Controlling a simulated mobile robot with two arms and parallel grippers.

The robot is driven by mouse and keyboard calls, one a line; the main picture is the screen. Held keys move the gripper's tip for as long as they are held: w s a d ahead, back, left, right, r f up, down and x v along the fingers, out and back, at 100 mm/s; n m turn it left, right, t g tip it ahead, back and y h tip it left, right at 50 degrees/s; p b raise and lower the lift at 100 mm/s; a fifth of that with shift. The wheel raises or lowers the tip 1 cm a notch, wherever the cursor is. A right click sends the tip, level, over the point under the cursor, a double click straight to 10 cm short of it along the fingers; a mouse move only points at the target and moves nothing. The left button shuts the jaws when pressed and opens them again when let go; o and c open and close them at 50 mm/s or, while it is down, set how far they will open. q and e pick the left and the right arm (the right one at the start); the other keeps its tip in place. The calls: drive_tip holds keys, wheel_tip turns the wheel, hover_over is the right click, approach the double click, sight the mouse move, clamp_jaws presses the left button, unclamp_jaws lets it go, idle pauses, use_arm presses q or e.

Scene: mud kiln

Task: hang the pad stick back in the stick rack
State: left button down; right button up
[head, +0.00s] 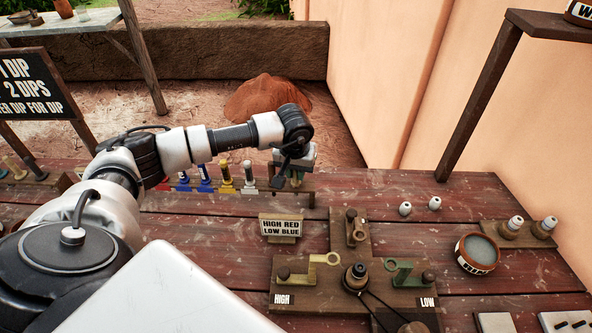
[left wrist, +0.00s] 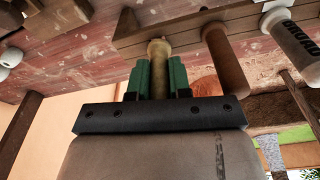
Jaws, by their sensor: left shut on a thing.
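The stick rack (head: 262,198) is a low wooden rail at the back of the red plank table. In the left wrist view the green fingers of my left gripper (left wrist: 158,80) are shut on the tan rounded handle of a stick (left wrist: 158,50), which I take to be the pad stick. The handle lies close against the rack rail (left wrist: 195,20); I cannot tell whether it is seated there. Its lower part is hidden. My right gripper is not in view.
A brown handle (left wrist: 225,60) stands close beside the held stick. A white stick (head: 249,177) is left of my gripper. A "HIGH RED LOW BLUE" sign (head: 282,226) stands in front. Levers, a round bowl (head: 477,253) and white-topped pegs are further right.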

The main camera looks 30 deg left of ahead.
use_arm(q)
drive_tip(key=shift+f, duration=0.2)
drive_tip(key=shift+c, duration=2.4)
unclamp_jaws()
drive_tip(key=shift+r, duration=0.1)
drive_tip(key=shift+r+p, duration=1.85)
drive_tip(key=shift+r, duration=1.85)
